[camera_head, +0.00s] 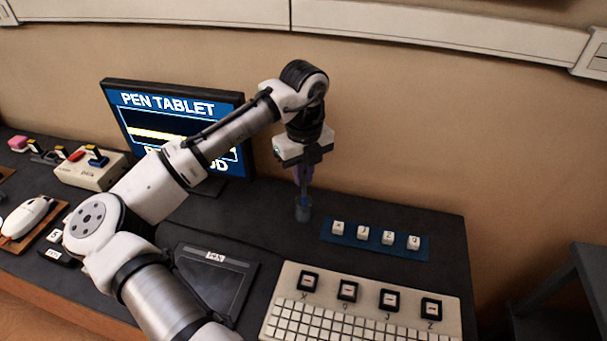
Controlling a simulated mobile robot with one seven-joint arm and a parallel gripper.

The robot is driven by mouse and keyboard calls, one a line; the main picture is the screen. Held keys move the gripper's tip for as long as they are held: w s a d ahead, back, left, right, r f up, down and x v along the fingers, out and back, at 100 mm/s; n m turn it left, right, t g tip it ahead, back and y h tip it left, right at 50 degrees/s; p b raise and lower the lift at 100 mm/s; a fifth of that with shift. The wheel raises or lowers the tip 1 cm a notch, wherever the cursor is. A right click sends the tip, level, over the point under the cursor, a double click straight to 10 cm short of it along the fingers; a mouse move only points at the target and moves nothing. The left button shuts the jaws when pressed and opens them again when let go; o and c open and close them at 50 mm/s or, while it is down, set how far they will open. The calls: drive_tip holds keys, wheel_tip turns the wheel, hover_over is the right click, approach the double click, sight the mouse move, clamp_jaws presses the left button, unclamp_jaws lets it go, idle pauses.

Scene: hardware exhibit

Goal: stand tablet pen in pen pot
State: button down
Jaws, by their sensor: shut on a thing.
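My gripper (304,170) points down at the middle of the head view and is shut on the tablet pen (303,184). The pen is a thin, dark purplish shape, roughly upright, and mostly hidden by the fingers. Directly below in the picture, the small blue-grey pen pot (303,212) stands upright on the dark desk. The pen's lower end meets the pot's mouth in this view. I cannot tell whether it is inside the pot or just above or in front of it.
A blue strip with white keycaps (376,237) lies right of the pot. A pale keyboard (365,309) is in front, a dark tablet (214,283) front left. A monitor (120,100) stands behind my arm. The desk right of the strip is bare.

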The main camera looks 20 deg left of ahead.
drive_tip(key=shift+f, duration=0.7)
drive_tip(key=c, duration=1.5)
unclamp_jaws()
wheel_tip(320, 180, up, 11)
drive_tip(key=shift+r+b, duration=0.1)
drive_tip(key=shift+b, duration=0.4)
drive_tip(key=shift+r, duration=0.55)
